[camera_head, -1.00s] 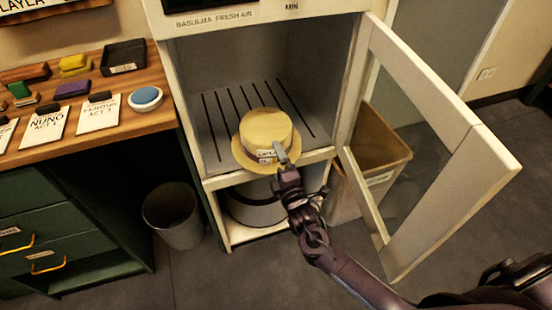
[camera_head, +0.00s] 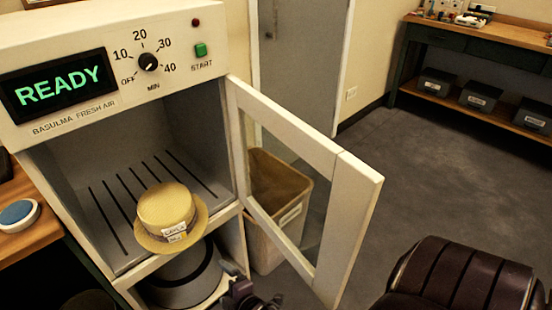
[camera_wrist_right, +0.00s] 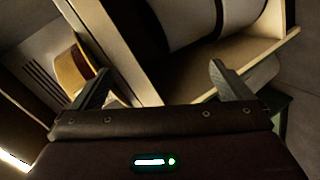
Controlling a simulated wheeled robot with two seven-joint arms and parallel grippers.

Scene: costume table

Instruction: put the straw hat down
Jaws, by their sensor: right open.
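The straw hat (camera_head: 166,208) is pale yellow with a white label on its front. It sits crown up at the front edge of the slatted cabinet floor (camera_head: 112,222), its brim reaching over the edge. It also shows in the right wrist view (camera_wrist_right: 72,75), at the upper left. My right gripper (camera_head: 238,275) is low in the head view, below and to the right of the hat and apart from it. In the right wrist view its two fingers (camera_wrist_right: 160,82) are spread with nothing between them. My left gripper is not in view.
The cabinet's glazed door (camera_head: 345,215) stands open to the right. Its display (camera_head: 60,82) reads READY, beside a dial (camera_head: 148,62) and a green start button (camera_head: 201,49). A grey round drum (camera_head: 175,275) sits on the shelf below. A bin (camera_head: 280,190) stands behind the door.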

